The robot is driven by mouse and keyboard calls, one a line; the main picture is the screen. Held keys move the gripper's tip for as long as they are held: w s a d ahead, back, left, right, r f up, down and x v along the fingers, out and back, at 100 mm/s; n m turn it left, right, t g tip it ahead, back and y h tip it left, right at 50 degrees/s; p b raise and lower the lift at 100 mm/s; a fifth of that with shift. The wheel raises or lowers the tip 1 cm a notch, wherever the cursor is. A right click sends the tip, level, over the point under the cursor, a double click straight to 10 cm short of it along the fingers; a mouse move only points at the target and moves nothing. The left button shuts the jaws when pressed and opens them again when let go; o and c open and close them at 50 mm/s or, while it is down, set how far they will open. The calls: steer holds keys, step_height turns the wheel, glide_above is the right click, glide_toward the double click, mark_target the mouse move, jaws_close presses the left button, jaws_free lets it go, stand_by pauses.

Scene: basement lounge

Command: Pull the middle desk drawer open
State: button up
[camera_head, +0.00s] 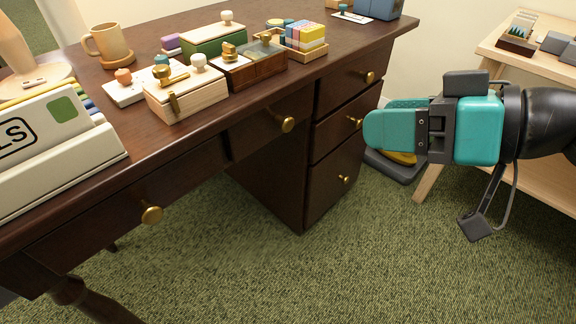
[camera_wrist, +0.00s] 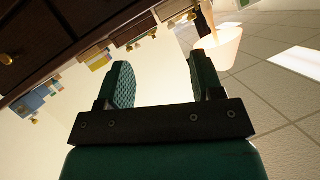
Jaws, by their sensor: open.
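The dark brown desk (camera_head: 265,185) has a stack of three drawers at its right end. The middle drawer (camera_head: 333,131) of that stack is closed, with a round brass knob (camera_head: 355,122). My teal gripper (camera_head: 382,117) is open just right of that knob in the head view. In the wrist view, the open fingers (camera_wrist: 160,63) have nothing between them. The desk front and brass knobs (camera_wrist: 7,58) lie to their left there. The gripper appears apart from the knob; the exact depth gap cannot be told.
Other closed drawers have knobs at the upper right (camera_head: 370,77), lower right (camera_head: 344,180), centre (camera_head: 287,124) and left (camera_head: 152,215). Boxes and a mug (camera_head: 108,45) stand on the desktop. A light wood table (camera_head: 510,55) stands at right. Green carpet (camera_head: 300,275) is open in front.

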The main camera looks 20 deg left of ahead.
mark_target(289, 127)
steer(key=w+a+f+m+t+y+b, duration=0.1)
steer(key=w+f+t+y+b, duration=0.15)
steer(key=f+b, duration=0.5)
steer(key=w+a+f+m+t+y+b, duration=0.1)
steer(key=w+f+t+b, duration=0.1)
steer(key=w+f+b, duration=0.4)
steer(key=shift+h, duration=0.25)
steer(key=x, duration=0.5)
steer(key=s+p+x, duration=0.1)
steer(key=x, duration=0.4)
steer(key=f+x, duration=0.1)
steer(key=x, duration=0.5)
steer(key=shift+s+a, duration=0.2)
steer(key=shift+a, duration=0.2)
